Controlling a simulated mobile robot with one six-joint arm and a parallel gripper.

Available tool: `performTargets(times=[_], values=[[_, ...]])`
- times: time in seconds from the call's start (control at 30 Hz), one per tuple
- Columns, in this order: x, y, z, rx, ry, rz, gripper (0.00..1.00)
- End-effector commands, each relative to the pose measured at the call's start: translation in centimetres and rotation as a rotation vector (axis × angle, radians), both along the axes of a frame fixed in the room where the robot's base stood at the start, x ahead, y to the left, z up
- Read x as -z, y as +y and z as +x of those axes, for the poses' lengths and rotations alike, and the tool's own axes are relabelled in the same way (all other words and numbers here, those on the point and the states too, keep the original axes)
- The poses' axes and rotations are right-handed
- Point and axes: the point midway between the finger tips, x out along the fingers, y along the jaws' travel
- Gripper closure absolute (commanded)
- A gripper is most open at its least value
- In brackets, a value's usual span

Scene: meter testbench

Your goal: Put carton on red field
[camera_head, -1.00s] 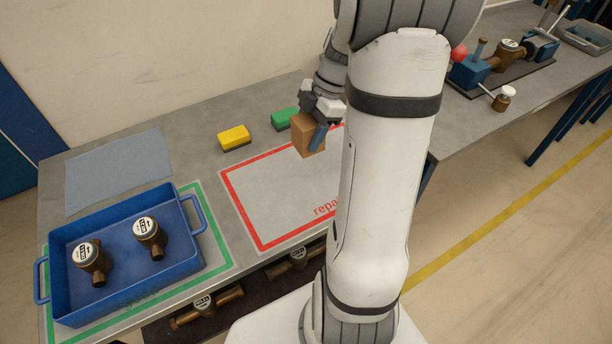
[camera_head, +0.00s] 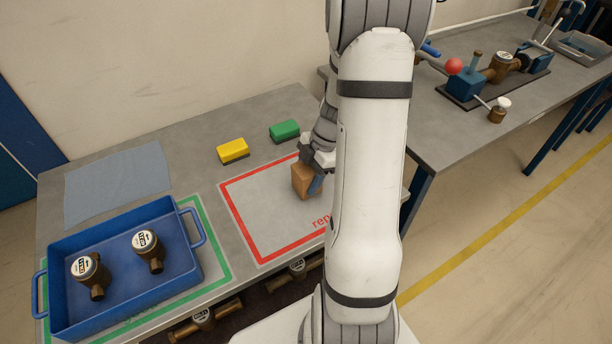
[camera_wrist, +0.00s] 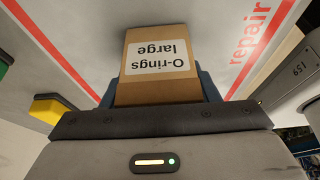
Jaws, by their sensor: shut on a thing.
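The brown carton (camera_head: 304,181) is in my gripper (camera_head: 314,180), over the right part of the red field (camera_head: 262,205), a red outline marked "repair". In the wrist view the carton (camera_wrist: 159,62) bears a white label reading "O-rings large", and the blue fingers of my gripper (camera_wrist: 160,90) close on its sides. Red lines of the field (camera_wrist: 262,50) run on both sides of it. My arm hides the field's right edge in the head view. I cannot tell whether the carton's bottom touches the table.
A yellow sponge (camera_head: 232,150) and a green sponge (camera_head: 284,131) lie behind the field. A blue tray (camera_head: 60,312) with two meters stands at the left on a green outline. A grey cloth (camera_head: 117,183) lies behind it. The left part of the field is bare.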

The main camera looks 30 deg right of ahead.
Motion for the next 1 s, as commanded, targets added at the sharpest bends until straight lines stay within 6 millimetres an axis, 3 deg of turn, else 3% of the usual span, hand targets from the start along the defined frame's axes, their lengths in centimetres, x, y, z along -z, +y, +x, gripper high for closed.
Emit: performTargets(times=[0.2,0.23,0.47,0.87,1.0], values=[[0.4,0.0,0.0,-0.001,0.0,0.0,0.71],[0.3,0.0,0.0,-0.001,0.0,0.0,0.44],[0.3,0.0,0.0,-0.001,0.0,0.0,0.25],[-0.4,0.0,0.1,-0.001,-0.001,0.0,0.24],[-2.7,-1.1,0.2,-0.001,-0.006,-0.003,0.24]])
